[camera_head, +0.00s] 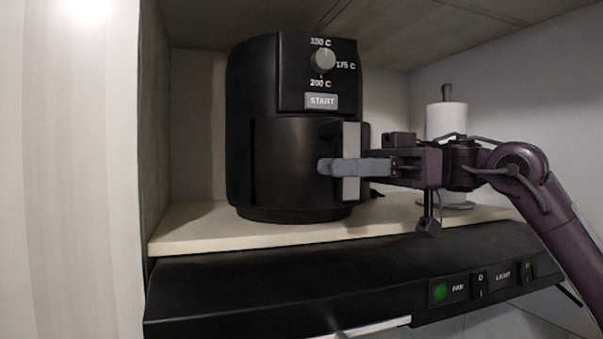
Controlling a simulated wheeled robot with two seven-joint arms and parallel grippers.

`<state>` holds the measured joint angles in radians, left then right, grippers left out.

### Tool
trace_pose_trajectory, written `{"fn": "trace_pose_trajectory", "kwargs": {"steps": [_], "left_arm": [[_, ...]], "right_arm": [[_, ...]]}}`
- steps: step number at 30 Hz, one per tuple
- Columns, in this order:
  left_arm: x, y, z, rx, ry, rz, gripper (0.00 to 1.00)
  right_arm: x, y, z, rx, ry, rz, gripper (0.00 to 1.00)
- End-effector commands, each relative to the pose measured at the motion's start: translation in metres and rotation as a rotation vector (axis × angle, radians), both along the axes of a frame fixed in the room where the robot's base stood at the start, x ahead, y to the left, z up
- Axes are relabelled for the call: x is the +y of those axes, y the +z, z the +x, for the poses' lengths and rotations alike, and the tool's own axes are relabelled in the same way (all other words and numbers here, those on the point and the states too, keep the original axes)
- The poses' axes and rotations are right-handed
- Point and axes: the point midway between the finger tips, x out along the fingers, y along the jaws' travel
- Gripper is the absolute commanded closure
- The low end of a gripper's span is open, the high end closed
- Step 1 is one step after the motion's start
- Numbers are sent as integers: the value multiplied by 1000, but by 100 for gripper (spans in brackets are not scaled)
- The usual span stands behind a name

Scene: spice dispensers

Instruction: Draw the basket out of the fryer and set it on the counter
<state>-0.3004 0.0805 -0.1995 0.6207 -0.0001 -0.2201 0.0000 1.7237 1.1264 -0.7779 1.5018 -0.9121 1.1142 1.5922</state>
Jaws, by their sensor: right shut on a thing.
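The black air fryer (250,90) stands upright on a pale shelf, with a dial and a START button on its front. Its basket (285,165) sits in the lower front of the fryer, and I see no clear gap around it. The basket's handle (351,137) is a grey upright bar at the front right. My right gripper (335,167) comes in from the right and is shut on the handle, its finger lying across the bar. My left gripper is not in view.
The pale shelf (205,232) has a narrow free strip in front of the fryer. A paper towel roll (446,120) on a holder stands behind my right arm. Below is a black range hood (270,285) with FAN and LIGHT switches. A wall closes the left side.

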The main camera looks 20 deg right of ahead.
Motion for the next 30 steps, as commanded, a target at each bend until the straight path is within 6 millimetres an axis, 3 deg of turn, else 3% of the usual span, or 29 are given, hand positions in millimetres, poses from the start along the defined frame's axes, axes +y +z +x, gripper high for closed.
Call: {"fn": "trace_pose_trajectory", "kwargs": {"steps": [30], "left_arm": [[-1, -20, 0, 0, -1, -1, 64]], "right_arm": [[1, 0, -25, -2, 0, 1, 100]]}}
